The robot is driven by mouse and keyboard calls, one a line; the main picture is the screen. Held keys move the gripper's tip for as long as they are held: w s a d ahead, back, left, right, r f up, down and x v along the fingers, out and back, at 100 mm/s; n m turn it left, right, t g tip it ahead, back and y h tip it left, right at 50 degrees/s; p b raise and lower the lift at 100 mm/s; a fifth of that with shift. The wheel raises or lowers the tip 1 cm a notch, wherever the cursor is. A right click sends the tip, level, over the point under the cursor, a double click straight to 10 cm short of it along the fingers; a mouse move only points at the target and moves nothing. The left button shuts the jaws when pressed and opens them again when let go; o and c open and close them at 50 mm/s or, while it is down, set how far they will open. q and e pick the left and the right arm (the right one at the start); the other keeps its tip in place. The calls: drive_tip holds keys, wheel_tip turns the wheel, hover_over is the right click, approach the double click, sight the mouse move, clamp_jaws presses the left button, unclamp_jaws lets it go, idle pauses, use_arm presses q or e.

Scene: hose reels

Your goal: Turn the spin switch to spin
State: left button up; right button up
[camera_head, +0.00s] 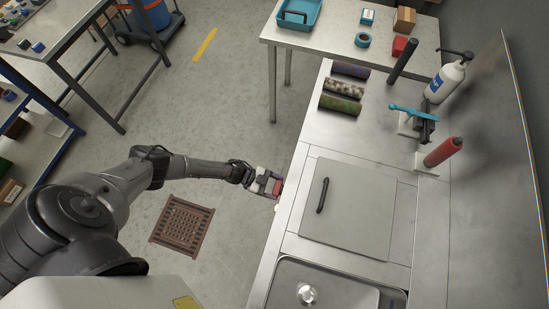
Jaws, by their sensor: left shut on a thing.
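My left arm reaches in from the left, and my left gripper (270,186) is at the front edge of the steel counter (317,115). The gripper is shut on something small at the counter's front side. A red part shows at its fingertips, but it is too small to tell its shape. The spin switch cannot be made out clearly; the fingers and the counter edge hide that spot, so its setting cannot be read. My right gripper is not in view.
The counter has a flat lid with a black handle (322,195) and a sink (286,282). A floor drain (182,224) lies below my arm.

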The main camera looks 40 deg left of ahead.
use_arm(q)
drive_tip(key=shift+n+g, duration=0.3)
drive_tip(key=shift+n, duration=0.1)
idle(0.4)
drive_tip(key=o, duration=0.9)
drive_tip(key=shift+a, duration=0.1)
drive_tip(key=v, duration=1.3)
drive_tip(key=shift+s+a, duration=0.1)
drive_tip(key=shift+a, duration=0.3)
